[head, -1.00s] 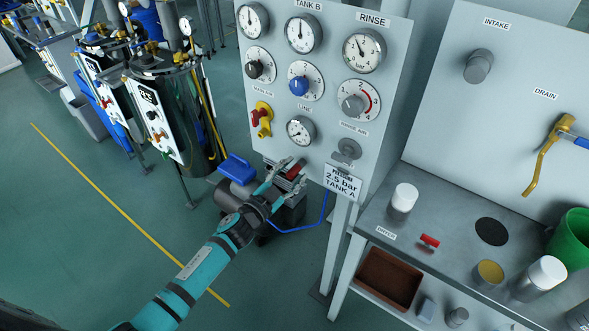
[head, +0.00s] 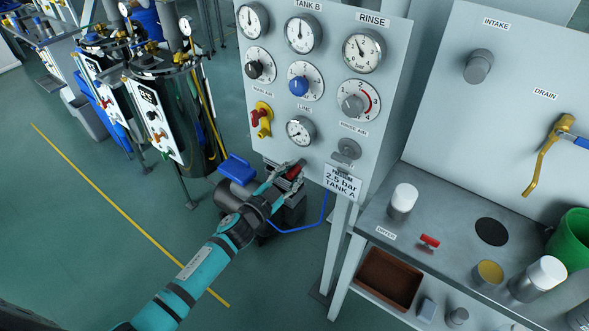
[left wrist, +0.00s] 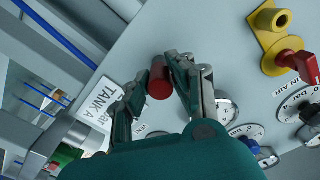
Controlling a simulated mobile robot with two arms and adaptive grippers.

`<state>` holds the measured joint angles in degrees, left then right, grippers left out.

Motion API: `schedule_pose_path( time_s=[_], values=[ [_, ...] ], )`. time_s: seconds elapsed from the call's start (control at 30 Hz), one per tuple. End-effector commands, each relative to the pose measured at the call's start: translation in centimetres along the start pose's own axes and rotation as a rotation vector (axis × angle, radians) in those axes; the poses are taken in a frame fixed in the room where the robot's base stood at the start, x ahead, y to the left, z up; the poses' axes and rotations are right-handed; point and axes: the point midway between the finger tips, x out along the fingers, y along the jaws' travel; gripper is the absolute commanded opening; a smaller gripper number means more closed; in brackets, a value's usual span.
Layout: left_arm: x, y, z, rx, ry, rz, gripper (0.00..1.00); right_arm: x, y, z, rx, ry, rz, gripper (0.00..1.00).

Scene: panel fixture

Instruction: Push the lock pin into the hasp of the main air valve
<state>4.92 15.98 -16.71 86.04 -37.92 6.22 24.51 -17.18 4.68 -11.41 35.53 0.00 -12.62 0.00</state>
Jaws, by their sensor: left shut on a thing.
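The lock pin, a short red cylinder (head: 294,172), is by the panel's lower edge, left of the TANK A card. My left gripper (head: 286,177) is shut on it. In the left wrist view the pin (left wrist: 158,80) sits between the fingertips of my left gripper (left wrist: 160,72). Its far end is hidden, so I cannot tell whether it touches the panel. The main air valve (head: 261,120), with a red handle and yellow body, is on the panel above and left of my gripper. It also shows in the left wrist view (left wrist: 274,42). My right gripper is not in view.
The grey panel (head: 322,130) carries gauges and knobs above my gripper. The card (head: 342,183) hangs close to its right. A blue-topped pump (head: 238,169) stands behind and left. The bench (head: 455,235) is at right, holding a red-handled part (head: 429,241).

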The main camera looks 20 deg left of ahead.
Motion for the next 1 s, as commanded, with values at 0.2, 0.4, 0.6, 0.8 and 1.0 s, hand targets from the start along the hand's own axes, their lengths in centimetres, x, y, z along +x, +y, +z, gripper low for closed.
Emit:
schedule_pose_path(
  time_s=[0.2, 0.4, 0.6, 0.8, 1.0],
  values=[
    [-0.2, -0.1, 0.0, 0.0, -0.001, -0.001, 0.0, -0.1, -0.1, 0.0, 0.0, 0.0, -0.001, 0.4],
    [-0.6, -0.1, 0.0, 0.0, 0.0, -0.001, 0.0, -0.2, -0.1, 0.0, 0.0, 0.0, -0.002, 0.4],
    [-1.0, 0.0, 0.0, 0.0, -0.001, 0.0, 0.0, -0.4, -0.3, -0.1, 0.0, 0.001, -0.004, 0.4],
    [-1.4, -0.1, 0.0, 0.0, 0.0, 0.0, 0.0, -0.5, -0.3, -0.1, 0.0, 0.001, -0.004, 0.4],
    [-1.8, 0.0, 0.0, 0.0, 0.0, 0.0, 0.0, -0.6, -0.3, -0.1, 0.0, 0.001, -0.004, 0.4]
  ],
)
